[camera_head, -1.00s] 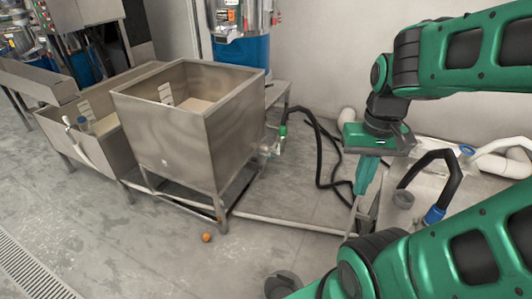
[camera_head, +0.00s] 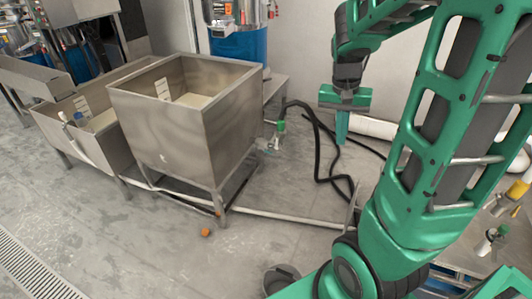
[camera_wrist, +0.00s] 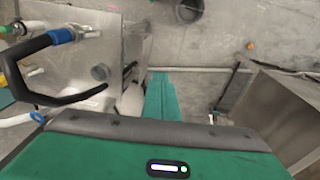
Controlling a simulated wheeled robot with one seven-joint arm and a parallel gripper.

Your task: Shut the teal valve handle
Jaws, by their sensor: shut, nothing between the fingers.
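A small teal-green valve handle (camera_head: 281,126) sits on the pipe fitting at the right side of the steel tank (camera_head: 175,125). Another valve with a greenish handle (camera_head: 503,230) shows at the lower right; I cannot tell its exact shade. My gripper (camera_head: 341,142) is shut and empty, pointing down, in the air to the right of the tank valve and apart from it. In the wrist view my gripper (camera_wrist: 161,74) has its green fingers together with nothing between them. The tank valve cannot be made out in that view.
Black hoses (camera_head: 320,150) hang and lie behind my gripper. A yellow-handled valve (camera_head: 518,188) is at the right. A small orange ball (camera_head: 206,232) lies on open floor. A blue-collared hose (camera_wrist: 60,36) shows at the left of the wrist view.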

